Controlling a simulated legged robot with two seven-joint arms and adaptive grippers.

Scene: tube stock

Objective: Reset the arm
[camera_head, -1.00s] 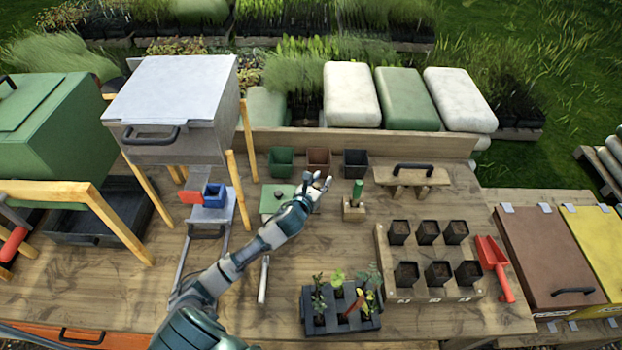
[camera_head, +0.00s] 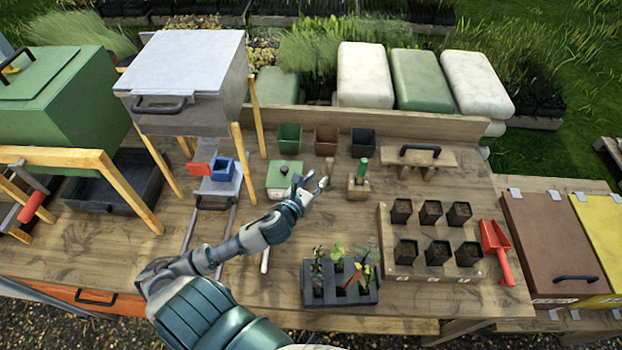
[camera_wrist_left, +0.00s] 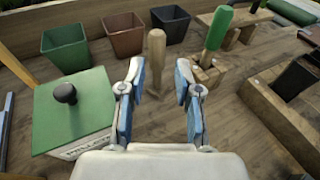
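My left gripper (camera_head: 309,184) is above the wooden workbench (camera_head: 120,250), between a box with a green lid (camera_head: 285,174) and a wooden block holding a green-handled tool (camera_head: 361,172). In the left wrist view my left gripper (camera_wrist_left: 157,85) has its two fingers spread apart with nothing between them. A wooden peg-like handle (camera_wrist_left: 156,48) stands beyond the fingertips. The green-lidded box (camera_wrist_left: 72,115) is to the left and the green handle (camera_wrist_left: 217,28) to the right. My right gripper is in neither view.
Green (camera_head: 289,137), brown (camera_head: 326,140) and black (camera_head: 362,142) pots stand along the back. A black seedling tray (camera_head: 340,290) and a wooden pot rack (camera_head: 430,270) are at the front right. A grey hopper (camera_head: 185,85) stands on wooden legs at left.

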